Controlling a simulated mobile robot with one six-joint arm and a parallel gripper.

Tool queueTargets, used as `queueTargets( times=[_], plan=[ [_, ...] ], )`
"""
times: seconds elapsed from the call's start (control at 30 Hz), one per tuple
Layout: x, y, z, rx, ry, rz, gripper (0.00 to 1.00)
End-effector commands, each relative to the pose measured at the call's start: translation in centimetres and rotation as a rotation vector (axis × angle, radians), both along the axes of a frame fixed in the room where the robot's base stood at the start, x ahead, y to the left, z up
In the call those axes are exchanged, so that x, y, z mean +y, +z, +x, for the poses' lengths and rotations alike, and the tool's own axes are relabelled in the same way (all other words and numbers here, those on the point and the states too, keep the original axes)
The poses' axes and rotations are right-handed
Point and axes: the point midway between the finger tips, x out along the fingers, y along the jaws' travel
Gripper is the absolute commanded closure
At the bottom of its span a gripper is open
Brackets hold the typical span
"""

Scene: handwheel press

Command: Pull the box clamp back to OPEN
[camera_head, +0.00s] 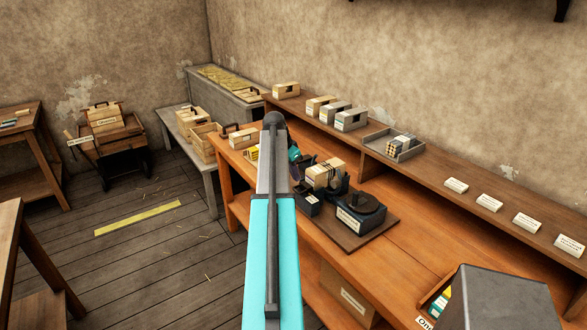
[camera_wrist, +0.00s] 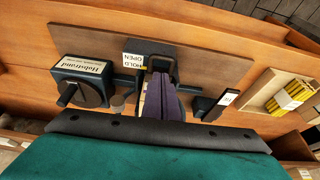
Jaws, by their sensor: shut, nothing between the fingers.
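The press stands on a dark board (camera_head: 352,240) on the orange bench. A dark U-shaped frame (camera_wrist: 163,56), seemingly the clamp handle, rises beside a white label (camera_wrist: 134,59) reading HOLD and OPEN in the wrist view. Which mark the clamp stands at I cannot tell. My gripper (camera_wrist: 165,77) has purple fingers, shut and empty, reaching up to this frame; whether they touch it is unclear. A pale wooden box (camera_head: 326,174) sits in the press in the head view. It is mostly hidden behind my fingers in the wrist view.
The black handwheel (camera_wrist: 80,92) on its labelled block is left of my fingers. A dark block with a white tag (camera_wrist: 226,98) is to the right. Beyond it is a tray of yellow sticks (camera_wrist: 288,97). A shelf (camera_head: 430,160) with boxes runs along the back.

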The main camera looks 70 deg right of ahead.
Motion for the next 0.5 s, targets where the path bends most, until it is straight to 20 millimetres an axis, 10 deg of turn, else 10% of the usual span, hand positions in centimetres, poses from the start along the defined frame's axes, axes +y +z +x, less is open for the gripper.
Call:
queueTargets(
  times=[0.5],
  plan=[
    [-1.5,-4.8,-0.9,0.000,0.000,0.001,1.00]
  ],
)
